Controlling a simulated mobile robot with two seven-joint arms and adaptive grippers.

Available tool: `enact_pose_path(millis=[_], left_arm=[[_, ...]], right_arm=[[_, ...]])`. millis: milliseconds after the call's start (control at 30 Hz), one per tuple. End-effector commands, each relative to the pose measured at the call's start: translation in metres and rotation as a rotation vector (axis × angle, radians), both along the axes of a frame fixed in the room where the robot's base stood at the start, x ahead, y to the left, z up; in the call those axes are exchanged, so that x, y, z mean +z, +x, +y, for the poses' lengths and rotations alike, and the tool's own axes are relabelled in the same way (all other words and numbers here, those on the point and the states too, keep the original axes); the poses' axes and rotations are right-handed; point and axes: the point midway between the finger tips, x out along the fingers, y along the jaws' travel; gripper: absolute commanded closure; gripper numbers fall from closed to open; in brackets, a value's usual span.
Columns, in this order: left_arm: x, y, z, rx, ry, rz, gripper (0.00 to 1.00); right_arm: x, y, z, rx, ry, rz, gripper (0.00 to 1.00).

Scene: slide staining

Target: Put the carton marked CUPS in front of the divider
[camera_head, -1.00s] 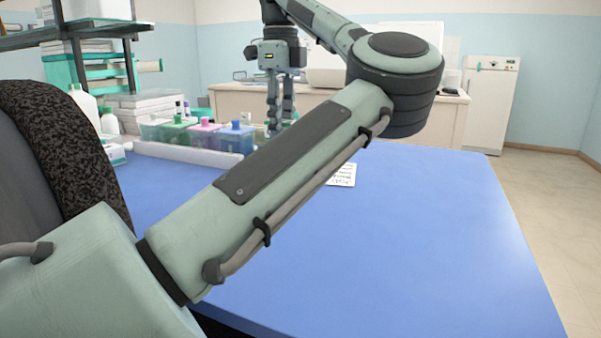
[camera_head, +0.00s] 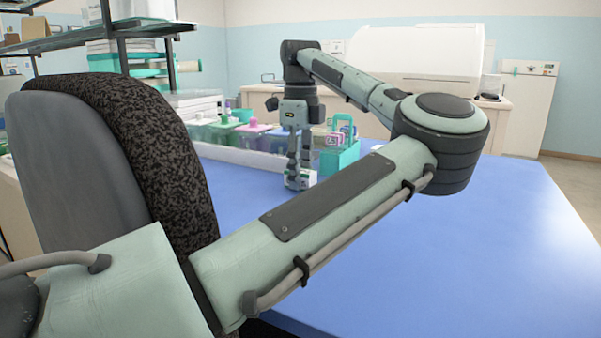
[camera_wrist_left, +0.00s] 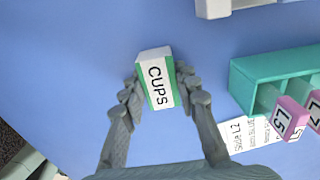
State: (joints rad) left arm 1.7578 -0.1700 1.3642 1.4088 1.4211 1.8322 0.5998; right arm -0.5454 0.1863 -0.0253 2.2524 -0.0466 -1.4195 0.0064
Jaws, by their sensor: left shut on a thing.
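The carton marked CUPS (camera_wrist_left: 157,82) is a small white box with green sides, its label facing the left wrist camera. My left gripper (camera_wrist_left: 158,90) is shut on it, one finger on each side. In the head view the carton (camera_head: 299,180) shows under the downward-pointing left gripper (camera_head: 300,172), low over the blue table; I cannot tell whether it touches. A long low white strip (camera_head: 240,158), which looks like the divider, stands to the left and behind the carton. A white piece (camera_wrist_left: 235,6) at the wrist view's top may be its end. My right gripper is out of view.
A teal rack (camera_head: 340,158) stands right of the carton; in the wrist view the rack (camera_wrist_left: 262,80) is near pink-topped pieces marked L5 and L7. A printed paper (camera_wrist_left: 240,133) lies beside it. Coloured jars (camera_head: 250,136) stand behind the strip. The table's front right (camera_head: 450,250) is clear.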

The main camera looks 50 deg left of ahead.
Motion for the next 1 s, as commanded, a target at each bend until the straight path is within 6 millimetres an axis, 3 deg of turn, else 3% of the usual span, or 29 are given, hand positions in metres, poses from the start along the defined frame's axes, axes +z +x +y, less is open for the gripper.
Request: enact_pose_path(millis=[300,333,500,833,1000], left_arm=[[-0.003,0.0,0.0,0.0,0.0,-0.001,0.94],[-0.003,0.0,0.0,0.0,0.0,-0.001,0.69],[-0.002,0.0,0.0,0.0,0.0,-0.001,0.49],[0.001,0.0,0.0,0.0,0.0,-0.001,0.49],[0.022,0.001,0.001,-0.001,0.001,-0.004,0.49]], right_arm=[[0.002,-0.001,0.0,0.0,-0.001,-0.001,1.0],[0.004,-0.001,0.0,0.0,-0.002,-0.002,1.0],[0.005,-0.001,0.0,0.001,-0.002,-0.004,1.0],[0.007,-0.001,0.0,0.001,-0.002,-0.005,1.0],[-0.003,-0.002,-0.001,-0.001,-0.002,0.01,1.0]])
